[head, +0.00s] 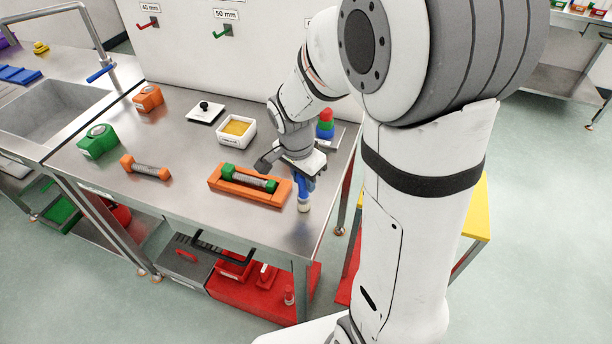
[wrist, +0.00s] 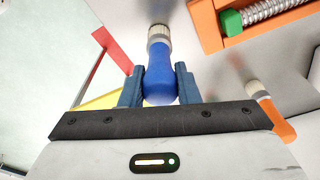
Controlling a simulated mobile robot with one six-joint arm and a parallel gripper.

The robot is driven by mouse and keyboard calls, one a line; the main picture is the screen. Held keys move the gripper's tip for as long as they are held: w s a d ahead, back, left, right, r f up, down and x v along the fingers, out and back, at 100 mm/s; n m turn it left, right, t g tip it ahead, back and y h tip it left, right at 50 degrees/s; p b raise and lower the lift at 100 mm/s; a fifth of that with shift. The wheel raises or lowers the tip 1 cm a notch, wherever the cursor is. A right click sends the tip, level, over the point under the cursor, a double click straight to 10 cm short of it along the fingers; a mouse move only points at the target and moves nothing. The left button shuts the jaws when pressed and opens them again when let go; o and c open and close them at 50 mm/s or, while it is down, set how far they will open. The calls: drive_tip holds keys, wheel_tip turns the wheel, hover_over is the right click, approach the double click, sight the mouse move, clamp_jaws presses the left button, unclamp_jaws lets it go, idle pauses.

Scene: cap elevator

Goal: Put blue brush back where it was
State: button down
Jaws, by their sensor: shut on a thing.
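The blue brush (head: 303,198) has a blue handle and a pale bristle end pointing down. In the head view it is held near upright by the right front edge of the steel table (head: 185,205). My gripper (head: 304,182) is shut on its handle. In the wrist view the blue handle (wrist: 161,74) sits between the two dark blue fingers (wrist: 160,85), with the pale bristle end beyond them. I cannot tell whether the bristles touch the table.
An orange tray (head: 222,184) with a green-ended spring part lies just left of the brush. An orange-handled brush (wrist: 276,118) shows at right in the wrist view. A white box (head: 222,138) with yellow contents and a dumbbell-like orange part (head: 131,165) stand farther left.

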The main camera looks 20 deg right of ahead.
drive_tip(key=shift+f, duration=0.1)
drive_tip(key=c, duration=1.5)
unclamp_jaws()
drive_tip(key=shift+f, duration=0.1)
drive_tip(key=shift+c, duration=0.2)
drive_tip(key=o, duration=0.5)
drive_tip(key=shift+c, duration=0.2)
drive_tip(key=shift+r, duration=0.65)
wheel_tip(320, 180, up, 10)
drive_tip(key=a+r, duration=0.1)
drive_tip(key=s+d+f+n+t+y, duration=0.1)
drive_tip(key=s+n+t, duration=0.1)
drive_tip(key=s+n, duration=0.9)
drive_tip(key=s, duration=0.3)
drive_tip(key=shift+s+d+n+b, duration=0.2)
drive_tip(key=shift+d+n+b, duration=0.1)
